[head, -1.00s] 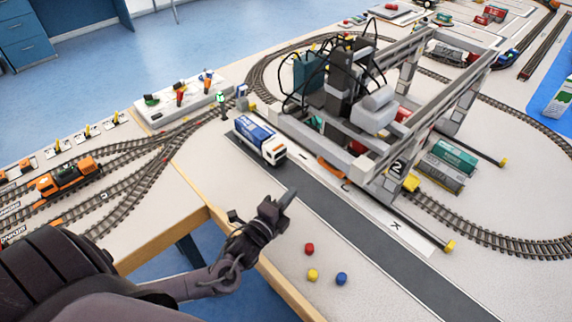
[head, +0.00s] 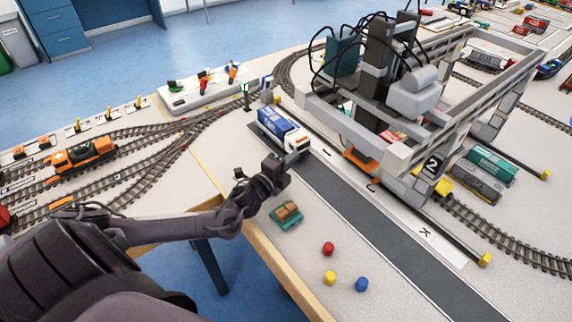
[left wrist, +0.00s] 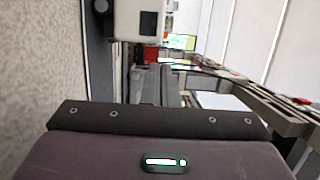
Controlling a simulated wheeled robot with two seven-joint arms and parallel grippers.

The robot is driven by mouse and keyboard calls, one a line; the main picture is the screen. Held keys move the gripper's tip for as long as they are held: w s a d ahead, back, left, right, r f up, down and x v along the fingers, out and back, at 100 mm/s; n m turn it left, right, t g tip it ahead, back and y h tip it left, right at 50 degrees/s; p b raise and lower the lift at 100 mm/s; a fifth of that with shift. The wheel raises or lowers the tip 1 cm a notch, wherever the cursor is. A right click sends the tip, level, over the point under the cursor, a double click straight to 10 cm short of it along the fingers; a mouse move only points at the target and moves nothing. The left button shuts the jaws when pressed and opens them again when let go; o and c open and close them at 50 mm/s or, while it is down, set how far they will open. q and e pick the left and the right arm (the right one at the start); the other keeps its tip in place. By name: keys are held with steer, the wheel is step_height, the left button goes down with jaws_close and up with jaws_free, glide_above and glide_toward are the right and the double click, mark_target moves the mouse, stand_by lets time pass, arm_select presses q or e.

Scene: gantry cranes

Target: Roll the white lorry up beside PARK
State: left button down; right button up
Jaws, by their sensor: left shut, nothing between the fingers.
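The white lorry (head: 285,133), with a white cab and a blue-and-white box body, stands at the far end of the dark road strip (head: 375,225). Its cab faces down the road. In the left wrist view the white cab (left wrist: 137,20) shows close by at the top. My left gripper (head: 286,168) is shut and empty, just in front of the cab; I cannot tell whether it touches it. Beside the road a white strip carries letters. The K (head: 425,232) is clear; the others are small or partly hidden. My right gripper is not in view.
A grey gantry crane (head: 441,112) marked 2 stands right of the road. A green pallet with brown boxes (head: 287,214) lies left of it, with red, yellow and blue pieces (head: 329,278) nearer me. The road ahead of the lorry is clear beyond my gripper.

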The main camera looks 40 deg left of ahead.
mark_target(296, 139)
arm_select(q)
steer(key=w, duration=0.5)
steer(key=shift+d, duration=0.2)
